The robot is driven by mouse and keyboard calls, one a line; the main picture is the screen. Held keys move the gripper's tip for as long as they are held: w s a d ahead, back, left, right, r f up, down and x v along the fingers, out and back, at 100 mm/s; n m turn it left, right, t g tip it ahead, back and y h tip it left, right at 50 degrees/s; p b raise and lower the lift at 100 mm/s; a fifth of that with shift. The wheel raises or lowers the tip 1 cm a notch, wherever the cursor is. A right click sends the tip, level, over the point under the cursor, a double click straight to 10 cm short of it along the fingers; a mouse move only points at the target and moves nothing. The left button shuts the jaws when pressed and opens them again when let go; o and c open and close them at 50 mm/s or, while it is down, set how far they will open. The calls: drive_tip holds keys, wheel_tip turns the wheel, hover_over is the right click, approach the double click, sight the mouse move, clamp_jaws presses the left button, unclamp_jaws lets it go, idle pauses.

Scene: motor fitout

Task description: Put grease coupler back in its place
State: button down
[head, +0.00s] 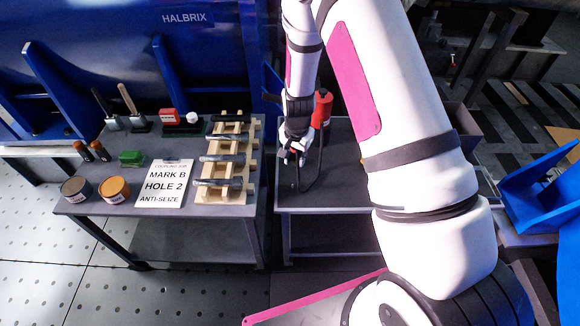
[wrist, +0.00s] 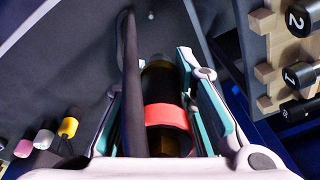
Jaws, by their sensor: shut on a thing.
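My gripper (head: 297,152) is above the right-hand bench, fingers pointing down. In the wrist view, its pale fingers with teal pads are closed on a dark cylinder with a red band (wrist: 166,116), which looks like the grease coupler. A black hose (wrist: 129,75) runs past the left side of this cylinder. In the head view the hose (head: 320,160) loops at the right of my gripper, near a red canister (head: 322,108). The coupler is hidden by my fingers in the head view. I cannot tell which spot is its place.
The right bench (head: 345,190) has bare top around my gripper. A gap separates the benches. Coloured knobs (wrist: 68,127) show lower left in the wrist view.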

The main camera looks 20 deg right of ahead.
drive_tip(key=shift+s+a+f+g+b, duration=0.4)
drive_tip(key=shift+s+a+g+b, duration=0.15)
drive_tip(key=shift+g+b, duration=0.15)
drive_tip(key=shift+s+a+r, duration=0.15)
drive_tip(key=shift+s+a, duration=0.05)
drive_tip(key=shift+s, duration=0.2)
drive_tip(key=shift+r, duration=0.1)
drive_tip(key=b, duration=0.4)
hover_over(292, 185)
drive_tip(key=shift+f, duration=2.95)
drive_tip(key=shift+f+b, duration=0.75)
drive_tip(key=shift+f, duration=0.8)
drive_tip(key=c, duration=1.2)
unclamp_jaws()
drive_tip(key=shift+c, duration=0.2)
